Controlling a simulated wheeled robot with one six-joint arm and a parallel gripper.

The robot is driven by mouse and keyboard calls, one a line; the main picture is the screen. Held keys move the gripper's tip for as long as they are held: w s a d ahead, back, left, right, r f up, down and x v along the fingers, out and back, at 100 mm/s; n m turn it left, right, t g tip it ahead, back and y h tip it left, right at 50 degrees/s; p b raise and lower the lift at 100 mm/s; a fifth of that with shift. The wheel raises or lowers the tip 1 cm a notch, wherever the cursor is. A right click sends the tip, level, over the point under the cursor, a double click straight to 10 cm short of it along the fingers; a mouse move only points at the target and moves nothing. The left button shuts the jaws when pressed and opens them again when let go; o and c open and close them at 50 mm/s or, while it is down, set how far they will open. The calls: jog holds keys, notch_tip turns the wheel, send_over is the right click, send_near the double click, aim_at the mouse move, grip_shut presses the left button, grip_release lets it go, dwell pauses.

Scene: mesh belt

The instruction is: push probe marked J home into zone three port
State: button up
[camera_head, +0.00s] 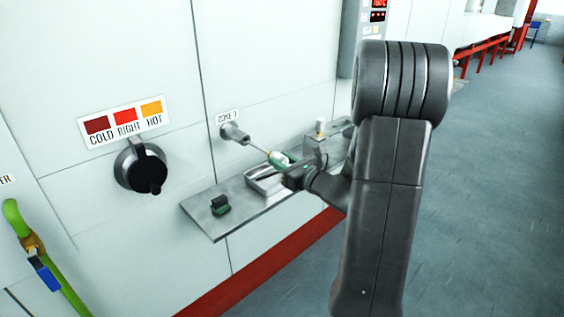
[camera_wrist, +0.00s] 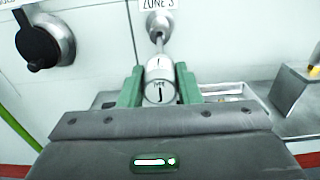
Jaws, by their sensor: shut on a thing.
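The probe marked J (camera_wrist: 160,92) is held between the green fingers of my gripper (camera_wrist: 160,88) in the wrist view; its white end with the letter faces the camera. The port is a round metal fitting under a "ZONE 3" label. The rod's tip is at or in the port (camera_wrist: 160,25); how deep I cannot tell. A length of rod shows between port and handle. My gripper (camera_head: 287,168) is shut on the handle.
A metal shelf (camera_head: 207,227) below the port carries a small dark green and black object (camera_head: 220,205), a tray (camera_head: 263,186) and a metal block (camera_head: 322,149). A black knob (camera_head: 140,170) sits left under the COLD RIGHT HOT sign (camera_head: 125,121). Floor at right is open.

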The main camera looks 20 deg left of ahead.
aim_at(256, 146)
jog(key=shift+b+x, duration=0.45)
jog(key=shift+x, duration=5.05)
jog(key=o, duration=1)
jog(key=shift+r, duration=0.1)
jog(key=b+v, duration=0.2)
jog(key=v, duration=1.1)
jog(key=shift+s+d, duration=0.15)
jog(key=shift+d, duration=0.2)
jog(key=p+x, duration=0.2)
jog(key=x, duration=1.2)
jog(key=shift+s+d, duration=0.15)
jog(key=shift+d, duration=0.45)
